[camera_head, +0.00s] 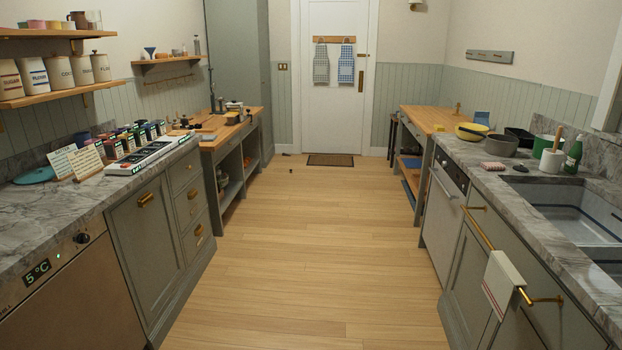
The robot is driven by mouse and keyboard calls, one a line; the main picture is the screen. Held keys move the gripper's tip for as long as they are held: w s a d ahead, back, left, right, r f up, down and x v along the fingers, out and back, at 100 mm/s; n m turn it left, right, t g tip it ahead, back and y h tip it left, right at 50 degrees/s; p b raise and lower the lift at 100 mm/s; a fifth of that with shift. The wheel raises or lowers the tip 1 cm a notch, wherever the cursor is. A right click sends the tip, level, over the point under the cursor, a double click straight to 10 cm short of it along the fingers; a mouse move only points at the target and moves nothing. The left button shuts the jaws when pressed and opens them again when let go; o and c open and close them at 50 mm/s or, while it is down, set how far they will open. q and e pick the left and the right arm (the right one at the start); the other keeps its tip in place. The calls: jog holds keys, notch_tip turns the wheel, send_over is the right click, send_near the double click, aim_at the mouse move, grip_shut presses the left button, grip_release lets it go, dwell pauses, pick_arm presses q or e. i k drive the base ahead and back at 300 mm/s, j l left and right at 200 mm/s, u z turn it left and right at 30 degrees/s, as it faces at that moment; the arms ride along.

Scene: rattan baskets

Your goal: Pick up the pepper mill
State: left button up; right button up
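I cannot pick out a pepper mill with certainty. Several small dark and metallic items, too small to name, stand on the wooden-topped table (212,138) at the back left. A small dark object (291,170) lies on the floor in front of the doormat, and I cannot tell what it is. Neither of my grippers is in view.
The wooden floor (310,250) between the counters is clear for most of its length. The left marble counter (45,225) bears cards and a rack of small boxes. The right counter (475,170) bears bowls, a green bottle (573,155) and a sink (575,215). A towel (502,282) hangs from a rail.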

aim_at(185, 123)
jog(key=i, duration=4.65)
jog(key=i+l+u, duration=0.2)
jog(key=i+u, duration=0.15)
jog(key=i, duration=0.2)
jog(key=i+l+u, duration=0.4)
jog(key=i, duration=0.15)
jog(key=i+l+u, duration=0.35)
jog(key=i+l, duration=0.05)
jog(key=i, duration=0.05)
